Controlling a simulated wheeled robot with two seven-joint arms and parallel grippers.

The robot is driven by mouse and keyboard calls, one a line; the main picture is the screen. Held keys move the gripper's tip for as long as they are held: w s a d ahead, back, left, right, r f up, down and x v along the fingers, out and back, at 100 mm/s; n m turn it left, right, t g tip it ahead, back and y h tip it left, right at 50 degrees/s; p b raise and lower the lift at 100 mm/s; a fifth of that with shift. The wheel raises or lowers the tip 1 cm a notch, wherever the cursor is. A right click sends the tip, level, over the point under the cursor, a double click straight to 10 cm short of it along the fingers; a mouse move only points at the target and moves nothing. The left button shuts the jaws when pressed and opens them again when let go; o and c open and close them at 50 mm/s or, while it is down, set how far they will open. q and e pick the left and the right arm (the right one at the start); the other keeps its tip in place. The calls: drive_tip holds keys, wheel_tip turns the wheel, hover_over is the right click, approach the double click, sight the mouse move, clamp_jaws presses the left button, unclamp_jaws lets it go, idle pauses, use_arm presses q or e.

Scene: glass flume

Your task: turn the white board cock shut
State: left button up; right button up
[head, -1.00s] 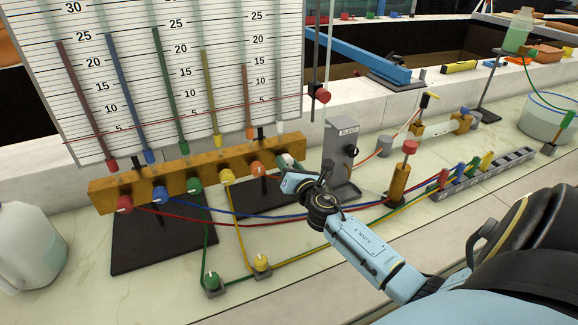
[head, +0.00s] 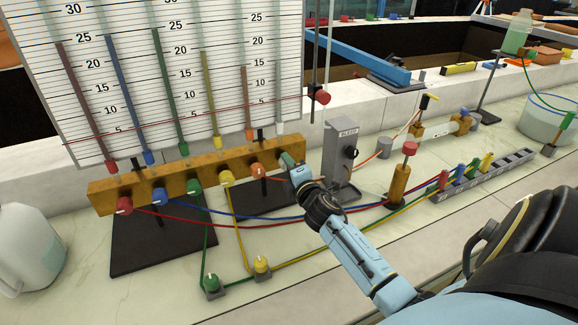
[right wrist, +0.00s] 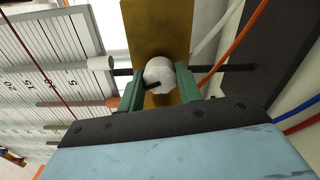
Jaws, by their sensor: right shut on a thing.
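The white board cock (right wrist: 158,74) is a round white knob with a dark mark, at the right end of the brass manifold (head: 150,180). My right gripper (right wrist: 160,82) is shut on it, with a green finger on each side in the right wrist view. In the head view my right gripper (head: 292,165) covers the white cock. The red (head: 124,204), blue (head: 160,196), green (head: 194,187), yellow (head: 227,177) and orange (head: 258,171) cocks stand to its left. My left gripper is not in view.
The ruled board (head: 180,60) with coloured tubes rises behind the manifold. A grey bleed box (head: 340,150) stands close to the right of my gripper. Red, blue, green and yellow hoses cross the bench below. A white jug (head: 28,250) stands at the left.

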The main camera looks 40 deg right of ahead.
drive_tip(key=shift+m+p, duration=0.4)
drive_tip(key=shift+m, duration=1.8)
drive_tip(key=o, duration=1)
drive_tip(key=shift+s, duration=0.1)
drive_tip(key=v, duration=1.3)
drive_tip(key=shift+s, duration=0.1)
